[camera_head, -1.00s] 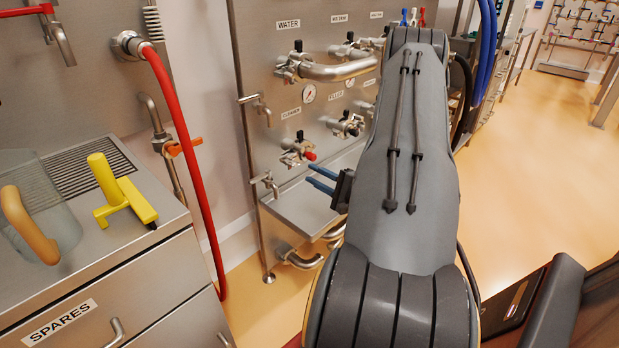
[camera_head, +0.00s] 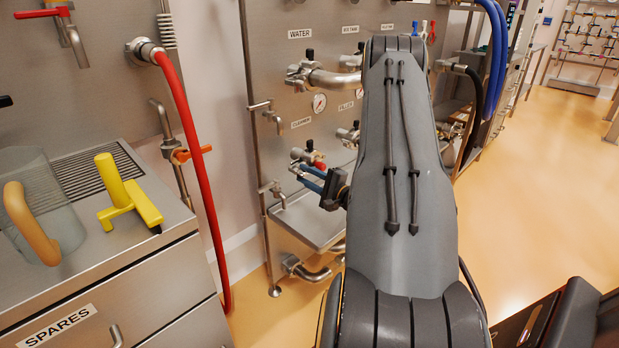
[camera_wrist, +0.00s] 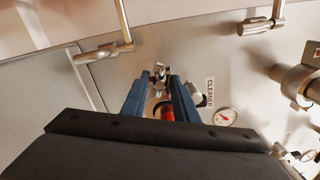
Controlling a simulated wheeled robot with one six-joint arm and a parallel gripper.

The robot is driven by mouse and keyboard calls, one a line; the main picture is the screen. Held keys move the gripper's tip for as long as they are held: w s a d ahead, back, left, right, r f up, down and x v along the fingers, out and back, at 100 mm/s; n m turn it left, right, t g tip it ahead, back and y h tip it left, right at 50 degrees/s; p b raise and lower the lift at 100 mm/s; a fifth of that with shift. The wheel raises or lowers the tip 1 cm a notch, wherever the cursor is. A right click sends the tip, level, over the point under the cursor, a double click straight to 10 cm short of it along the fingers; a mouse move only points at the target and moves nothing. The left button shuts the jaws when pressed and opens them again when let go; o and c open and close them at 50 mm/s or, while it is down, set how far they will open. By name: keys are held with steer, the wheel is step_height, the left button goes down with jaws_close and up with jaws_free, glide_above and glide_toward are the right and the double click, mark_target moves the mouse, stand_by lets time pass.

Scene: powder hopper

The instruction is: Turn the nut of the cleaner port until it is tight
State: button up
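The cleaner port (camera_head: 301,155) is on the steel panel below the CLEANER label. It has a metal body, a black knob on top and a red part (camera_head: 320,164) at its end. My gripper (camera_head: 302,174) has two blue fingers apart, at the port. In the wrist view my gripper (camera_wrist: 160,80) points at the port, with the red part (camera_wrist: 166,113) and some metal showing between the fingers. The fingers look spread to either side; I cannot tell whether they touch it. The nut itself is not clearly distinguishable.
A small tap (camera_head: 271,190) stands left of the port, above a steel drip tray (camera_head: 310,222). Other valves and a gauge (camera_head: 319,103) are above and to the right. A red hose (camera_head: 189,150) hangs at left beside the spares cabinet (camera_head: 150,290) with a yellow tool (camera_head: 128,193).

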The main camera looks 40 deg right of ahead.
steer(key=shift+w+r, duration=0.15)
steer(key=shift+w, duration=0.1)
steer(key=c, duration=0.6)
steer(key=shift+r, duration=0.1)
jaws_close()
steer(key=m+p, duration=0.2)
steer(key=shift+m, duration=0.3)
steer(key=m+p, duration=0.1)
steer(key=m, duration=0.2)
steer(key=shift+w+m, duration=0.15)
steer(key=shift+m, duration=0.25)
steer(key=o, duration=0.6)
jaws_free()
steer(key=s+p, duration=0.4)
steer(key=s, duration=0.5)
steer(key=shift+s+d+f, duration=0.15)
steer(key=shift+d+f, duration=0.1)
steer(key=shift+d, duration=0.1)
